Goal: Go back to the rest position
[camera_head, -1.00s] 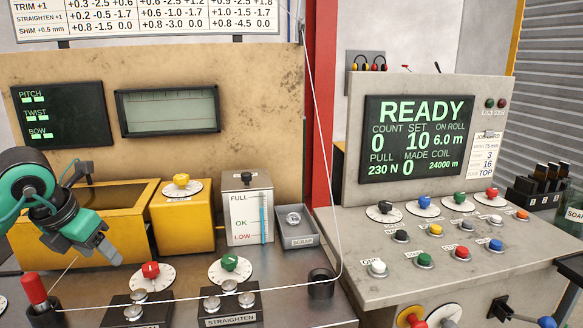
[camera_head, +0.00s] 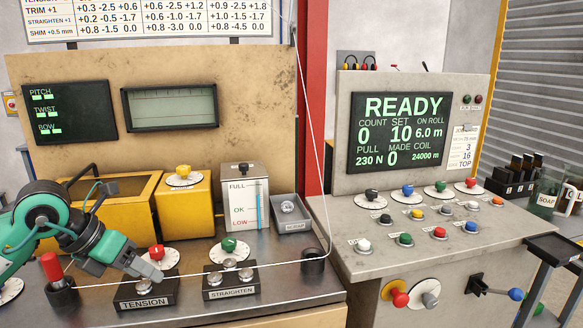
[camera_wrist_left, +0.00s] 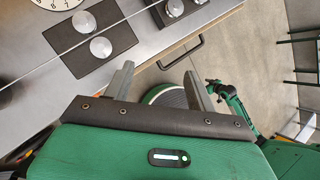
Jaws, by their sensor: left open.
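My left gripper (camera_head: 152,268) is in the head view at the lower left, over the front of the bench beside the TENSION block (camera_head: 145,300). It is open and holds nothing. In the left wrist view its two grey fingers (camera_wrist_left: 160,85) stand apart, with floor and a round dark base between them. A green arm with a dark end (camera_wrist_left: 228,98) shows small at the right of the wrist view, likely my right arm; its jaws are too small to read. The head view shows no right gripper.
A white wire (camera_head: 230,272) runs low across the bench from the red-topped post (camera_head: 52,268) to the dark cup (camera_head: 313,262), then upward. The STRAIGHTEN block (camera_head: 232,285), yellow boxes (camera_head: 183,215) and grey console (camera_head: 400,228) stand close by. The bench's right front is clear.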

